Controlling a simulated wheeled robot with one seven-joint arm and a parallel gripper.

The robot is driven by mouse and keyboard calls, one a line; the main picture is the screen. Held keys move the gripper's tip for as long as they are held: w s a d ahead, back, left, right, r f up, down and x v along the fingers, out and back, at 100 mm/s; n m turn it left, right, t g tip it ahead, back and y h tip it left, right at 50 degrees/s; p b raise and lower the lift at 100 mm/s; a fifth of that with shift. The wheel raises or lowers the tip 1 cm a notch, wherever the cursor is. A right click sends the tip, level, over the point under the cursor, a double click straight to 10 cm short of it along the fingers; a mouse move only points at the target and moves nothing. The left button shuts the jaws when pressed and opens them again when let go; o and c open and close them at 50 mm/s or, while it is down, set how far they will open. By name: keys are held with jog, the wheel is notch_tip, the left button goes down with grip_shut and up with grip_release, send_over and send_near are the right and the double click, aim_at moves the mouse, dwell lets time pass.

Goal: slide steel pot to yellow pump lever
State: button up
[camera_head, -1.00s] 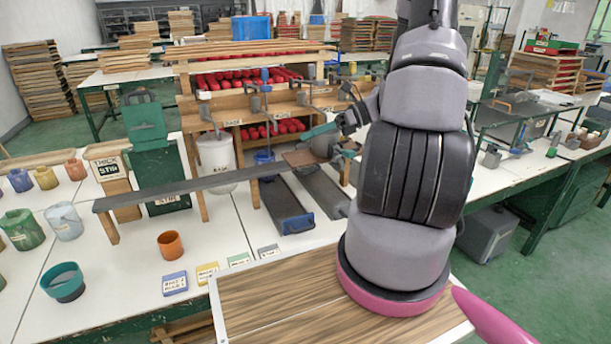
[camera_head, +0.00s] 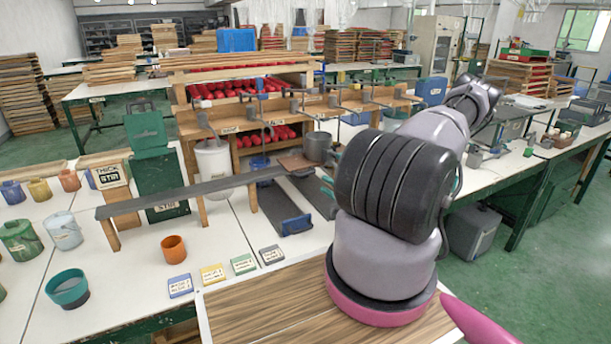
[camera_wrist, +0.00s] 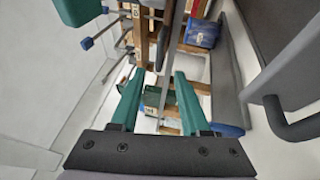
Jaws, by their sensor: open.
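The steel pot (camera_head: 318,147) stands upright on a small brown board (camera_head: 297,163) at the right end of a long grey rail (camera_head: 200,189). I cannot tell which lever is the yellow one. My gripper (camera_wrist: 157,78) is open in the wrist view, its two green fingers apart with nothing held between them. In the head view my arm mostly hides it, to the right of the pot. A grey shape with a dark curved handle at the wrist view's right edge cannot be identified surely.
A white bucket (camera_head: 214,165) hangs under the rack. Dark ramps with a blue-ended block (camera_head: 297,224) lie below the rail. A green bin (camera_head: 160,180) and an orange cup (camera_head: 173,248) stand left.

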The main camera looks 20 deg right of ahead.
aim_at(306, 174)
jog(key=x, duration=0.9)
jog(key=shift+w+a, duration=0.1)
jog(key=shift+w, duration=0.25)
grip_shut()
dwell(0.9)
